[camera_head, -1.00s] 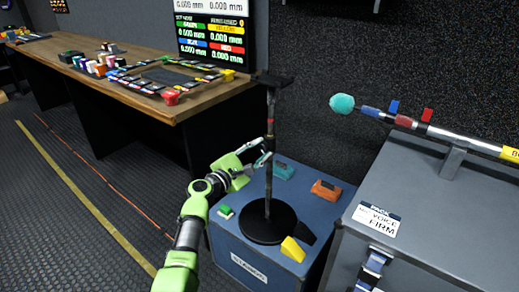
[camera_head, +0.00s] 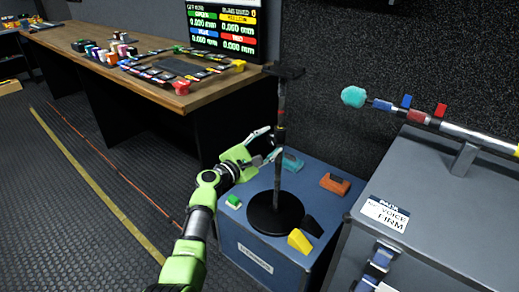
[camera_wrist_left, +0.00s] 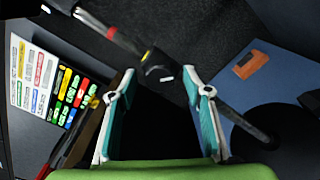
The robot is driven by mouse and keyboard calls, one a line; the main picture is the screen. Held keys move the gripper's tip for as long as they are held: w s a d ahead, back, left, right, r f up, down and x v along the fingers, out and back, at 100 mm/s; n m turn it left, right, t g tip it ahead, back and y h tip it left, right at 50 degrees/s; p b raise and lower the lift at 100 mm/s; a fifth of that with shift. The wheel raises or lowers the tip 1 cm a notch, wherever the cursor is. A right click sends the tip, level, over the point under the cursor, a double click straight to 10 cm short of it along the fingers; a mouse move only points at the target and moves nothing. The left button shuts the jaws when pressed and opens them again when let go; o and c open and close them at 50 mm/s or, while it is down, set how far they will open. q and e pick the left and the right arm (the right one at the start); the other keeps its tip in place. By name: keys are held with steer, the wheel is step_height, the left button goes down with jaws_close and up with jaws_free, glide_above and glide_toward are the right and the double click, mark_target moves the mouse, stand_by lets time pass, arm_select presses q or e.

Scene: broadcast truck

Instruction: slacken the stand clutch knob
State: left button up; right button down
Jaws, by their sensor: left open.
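A dark upright stand pole (camera_head: 281,165) rises from a round black base (camera_head: 270,219) on a blue box. A dark clutch collar (camera_wrist_left: 157,62) on the pole, with a small yellow mark and a light spot, shows in the left wrist view. I cannot clearly make out the knob's shape. My left gripper (camera_head: 273,143) is beside the pole at the clutch's height, coming from the left. In the left wrist view the gripper (camera_wrist_left: 160,80) is open, with the collar just beyond the gap between its teal-padded fingertips. Nothing is held. My right gripper is not in view.
The blue box (camera_head: 235,240) also carries a green button (camera_head: 233,201), a yellow wedge (camera_head: 299,241), a black wedge and an orange block (camera_head: 335,184). A grey case (camera_head: 425,195) with a microphone boom stands right. A wooden desk (camera_head: 140,83) stands left.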

arm_select(q)
steer(key=v, duration=1.2)
steer(key=shift+f, duration=0.1)
